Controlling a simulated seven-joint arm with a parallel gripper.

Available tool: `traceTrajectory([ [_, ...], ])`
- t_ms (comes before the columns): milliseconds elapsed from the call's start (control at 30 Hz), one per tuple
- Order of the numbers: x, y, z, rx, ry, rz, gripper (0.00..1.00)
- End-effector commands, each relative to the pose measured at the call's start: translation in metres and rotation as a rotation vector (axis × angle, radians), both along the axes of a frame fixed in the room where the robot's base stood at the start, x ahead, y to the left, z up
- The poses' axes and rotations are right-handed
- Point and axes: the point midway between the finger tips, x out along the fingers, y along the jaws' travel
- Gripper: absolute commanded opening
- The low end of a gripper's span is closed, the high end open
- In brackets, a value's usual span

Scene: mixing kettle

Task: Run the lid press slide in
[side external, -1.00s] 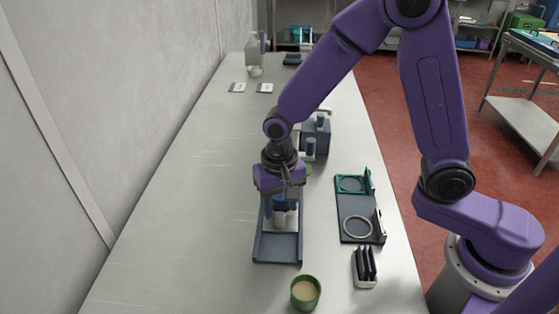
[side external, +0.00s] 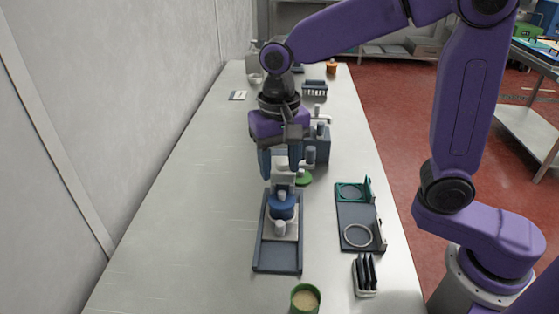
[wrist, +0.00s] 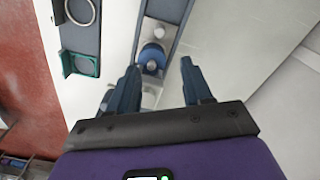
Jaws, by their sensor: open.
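The lid press slide (side external: 279,228) is a pale carriage with a small grey knob on a long dark blue-grey rail (side external: 277,259). A round blue part (side external: 283,208) with a grey top sits at the far part of the rail. The wrist view also shows the rail (wrist: 170,10) and the blue part (wrist: 152,52). My gripper (side external: 280,172) points down above the far end of the rail, beyond the blue part. Its two dark blue fingers are apart, with nothing visibly held. They partly hide the grey press parts behind the blue part.
A dark tray (side external: 357,217) with a teal ring holder and a pale ring lies right of the rail. A holder with black pieces (side external: 365,275) and a green cup (side external: 305,298) stand in front. A grey-blue block (side external: 318,145) stands behind right. The table's left side is clear.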

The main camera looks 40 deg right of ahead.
Motion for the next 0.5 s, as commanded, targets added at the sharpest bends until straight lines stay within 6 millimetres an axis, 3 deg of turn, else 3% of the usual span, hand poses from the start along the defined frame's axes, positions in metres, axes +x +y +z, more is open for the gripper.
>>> traceTrajectory([
  [267,-0.002,0.002,-0.001,-0.010,-0.002,0.070,0.49],
  [367,-0.005,0.006,-0.003,-0.037,-0.002,0.234,0.49],
  [500,-0.012,0.013,-0.006,-0.095,0.003,0.597,0.49],
])
